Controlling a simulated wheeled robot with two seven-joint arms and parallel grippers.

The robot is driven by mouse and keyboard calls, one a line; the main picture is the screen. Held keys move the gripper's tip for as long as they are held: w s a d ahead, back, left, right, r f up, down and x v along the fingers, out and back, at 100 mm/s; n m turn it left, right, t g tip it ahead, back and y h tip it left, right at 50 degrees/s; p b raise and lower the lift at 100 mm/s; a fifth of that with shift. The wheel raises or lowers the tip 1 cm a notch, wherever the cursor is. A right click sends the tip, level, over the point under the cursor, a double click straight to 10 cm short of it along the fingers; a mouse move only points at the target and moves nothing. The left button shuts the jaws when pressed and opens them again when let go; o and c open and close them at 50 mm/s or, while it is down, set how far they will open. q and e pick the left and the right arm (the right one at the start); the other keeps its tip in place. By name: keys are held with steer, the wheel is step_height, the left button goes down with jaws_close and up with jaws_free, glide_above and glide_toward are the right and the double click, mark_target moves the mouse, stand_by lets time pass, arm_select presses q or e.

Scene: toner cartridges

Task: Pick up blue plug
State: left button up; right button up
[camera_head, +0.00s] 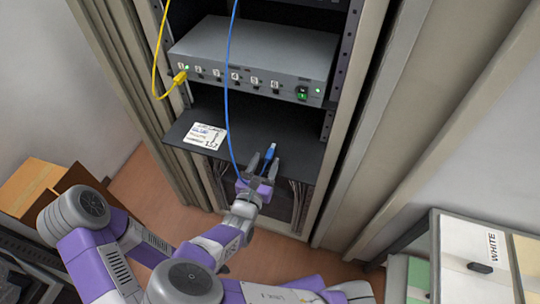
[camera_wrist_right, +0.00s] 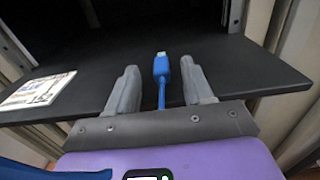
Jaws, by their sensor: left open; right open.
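The blue plug (camera_head: 269,151) is on a blue cable, over the black shelf below the grey network box; it also shows in the right wrist view (camera_wrist_right: 161,66). My right gripper (camera_head: 263,161) reaches in over the shelf's front edge. Its two grey fingers (camera_wrist_right: 159,70) are open, with one on each side of the plug. The plug is between the fingertips with a visible gap on both sides. The cable runs back from the plug between the fingers. My left gripper cannot be made out in these views.
The grey network box (camera_head: 255,60) has numbered ports, and a yellow plug (camera_head: 180,77) sits at its left port. A blue cable (camera_head: 228,90) hangs in front of it. A printed card (camera_head: 206,136) lies on the black shelf (camera_head: 238,122). Rack posts flank the shelf.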

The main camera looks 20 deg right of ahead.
mark_target(267, 159)
steer(key=b+x, duration=0.1)
steer(key=x, duration=0.2)
steer(key=shift+f, duration=0.2)
steer(key=shift+w+d+r, duration=0.15)
steer(key=shift+w+d, duration=0.15)
steer(key=shift+w, duration=0.1)
jaws_close()
